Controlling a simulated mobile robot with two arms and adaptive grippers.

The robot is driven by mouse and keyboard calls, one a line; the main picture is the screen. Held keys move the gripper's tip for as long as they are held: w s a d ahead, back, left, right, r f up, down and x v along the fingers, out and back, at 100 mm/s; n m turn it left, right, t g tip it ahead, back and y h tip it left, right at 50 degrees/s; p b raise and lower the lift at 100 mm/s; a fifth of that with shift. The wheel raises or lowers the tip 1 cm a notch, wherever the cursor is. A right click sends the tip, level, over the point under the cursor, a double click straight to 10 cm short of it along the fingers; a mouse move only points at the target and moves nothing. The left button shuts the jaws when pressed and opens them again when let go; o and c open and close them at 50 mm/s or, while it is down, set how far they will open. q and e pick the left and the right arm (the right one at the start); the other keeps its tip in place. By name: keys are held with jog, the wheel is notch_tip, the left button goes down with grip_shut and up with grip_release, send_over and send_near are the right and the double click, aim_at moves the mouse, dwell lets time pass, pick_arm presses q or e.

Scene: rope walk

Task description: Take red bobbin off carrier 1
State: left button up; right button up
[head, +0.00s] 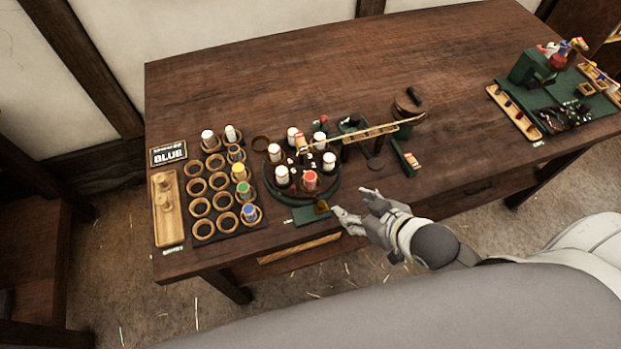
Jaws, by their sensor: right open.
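A red-topped bobbin (310,181) stands upright at the front of the round dark carrier plate (330,196), among several white bobbins (283,176). Small white numerals on the plate are too small to read surely, so I cannot tell which carrier is number 1. My right gripper (350,202) is open and empty at the table's front edge, to the right of and a little nearer than the red bobbin, apart from it. My left gripper is not in view.
Left of the plate, a rack of wooden rings (196,187) holds white, yellow, green and blue bobbins. A pale rod (375,133) spans above the plate's right side. The table's back is clear.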

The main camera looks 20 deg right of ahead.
aim_at(313, 179)
jog(key=w+a+y, duration=0.1)
jog(key=w, duration=0.1)
jog(key=w+a+n+t+y+p, duration=0.1)
jog(key=w+a+y, duration=0.1)
jog(key=w+a+r+n+t+y, duration=0.1)
jog(key=w, duration=0.2)
jog(key=shift+a, duration=0.15)
jog(key=p+x, duration=0.1)
jog(key=x, duration=0.2)
jog(key=shift+w+a+f, duration=0.15)
jog(key=shift+w+a, duration=0.15)
jog(key=shift+w, duration=0.05)
dwell(0.4)
jog(key=shift+c, duration=0.4)
jog(key=c, duration=0.9)
